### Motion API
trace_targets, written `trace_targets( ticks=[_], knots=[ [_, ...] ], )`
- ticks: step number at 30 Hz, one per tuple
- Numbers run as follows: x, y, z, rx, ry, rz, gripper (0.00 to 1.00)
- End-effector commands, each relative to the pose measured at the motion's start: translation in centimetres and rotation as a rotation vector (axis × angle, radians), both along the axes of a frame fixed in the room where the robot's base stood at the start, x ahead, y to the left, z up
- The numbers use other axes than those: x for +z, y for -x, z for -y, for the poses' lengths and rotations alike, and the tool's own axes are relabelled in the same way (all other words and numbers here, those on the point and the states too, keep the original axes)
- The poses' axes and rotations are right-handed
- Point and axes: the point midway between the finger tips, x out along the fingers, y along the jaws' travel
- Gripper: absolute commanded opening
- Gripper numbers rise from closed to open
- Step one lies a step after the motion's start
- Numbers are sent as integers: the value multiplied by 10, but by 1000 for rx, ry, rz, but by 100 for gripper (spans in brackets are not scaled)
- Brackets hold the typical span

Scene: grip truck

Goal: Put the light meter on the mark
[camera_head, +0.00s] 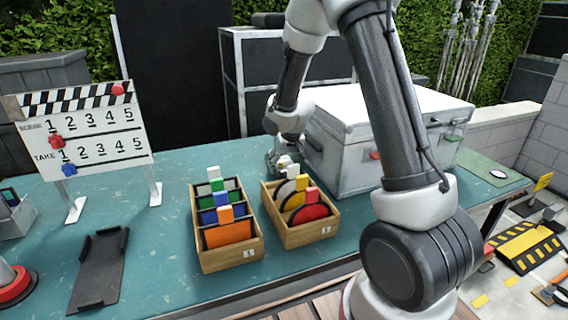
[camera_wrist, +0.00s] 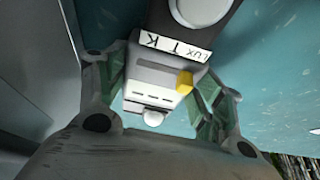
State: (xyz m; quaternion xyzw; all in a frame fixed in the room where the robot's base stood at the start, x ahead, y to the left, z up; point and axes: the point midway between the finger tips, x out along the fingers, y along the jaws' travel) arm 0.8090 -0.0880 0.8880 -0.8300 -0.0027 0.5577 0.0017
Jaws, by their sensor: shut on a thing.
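The light meter (camera_wrist: 160,78) is a grey-white device with a dark upper part, a white disc, a "LUX" label and a yellow button. It shows close up in the wrist view. My gripper (camera_wrist: 160,95) is shut on it, one green-grey finger on each side. In the head view my gripper (camera_head: 284,160) is behind the right filter box, left of the silver case, and the meter is mostly hidden there. I cannot tell whether the meter touches the table. A green mat with a white oval (camera_head: 497,174), possibly the mark, lies at the table's right end.
Two wooden boxes of coloured filters, the left (camera_head: 231,258) and the right (camera_head: 311,235), stand in front of my gripper. The silver case (camera_head: 345,160) stands between my gripper and the green mat. A clapperboard (camera_head: 90,135) and black tray (camera_head: 100,268) are left.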

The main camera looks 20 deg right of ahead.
Motion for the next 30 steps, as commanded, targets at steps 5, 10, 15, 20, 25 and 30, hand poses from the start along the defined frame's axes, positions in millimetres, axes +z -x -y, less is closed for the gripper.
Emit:
trace_targets(
  ticks=[5,10,15,20,25,30],
  knots=[
    [0,0,0,0,0,0,89],
    [0,0,0,0,0,0,89],
    [1,0,0,-1,1,1,89],
    [16,4,1,-3,2,5,89],
    [49,18,0,0,0,6,89],
    [83,33,0,-1,0,5,89]
  ],
)
